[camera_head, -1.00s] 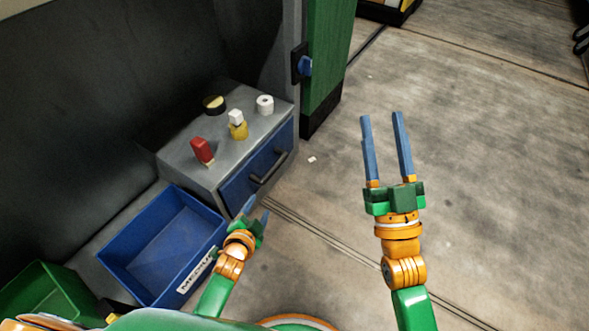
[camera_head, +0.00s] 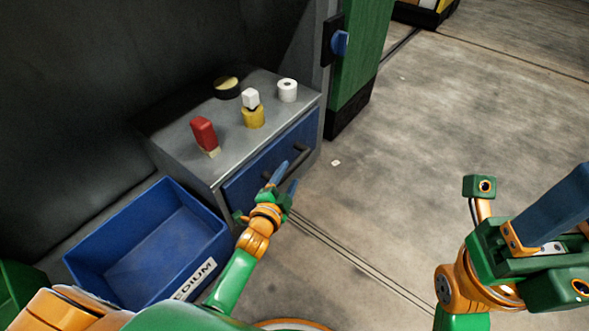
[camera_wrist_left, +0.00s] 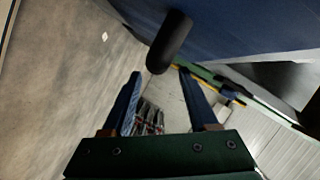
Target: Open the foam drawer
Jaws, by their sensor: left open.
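The drawer has a blue front (camera_head: 248,187) set in a grey cabinet (camera_head: 180,160), and it looks closed. Its dark bar handle (camera_head: 300,153) is partly covered by my left gripper. My left gripper (camera_head: 284,176) is open and empty, with its blue fingers just in front of the handle. In the left wrist view the dark handle (camera_wrist_left: 171,42) lies just beyond and between the open fingertips (camera_wrist_left: 160,72); I see no clear contact. My right gripper (camera_head: 555,210) is large at the right edge, with only one blue finger showing.
A red block (camera_head: 203,132), a yellow piece (camera_head: 253,117) with a white one (camera_head: 250,98), a white roll (camera_head: 287,90) and a dark round tin (camera_head: 226,88) stand on the cabinet. A blue bin (camera_head: 150,240) sits left of the drawer.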

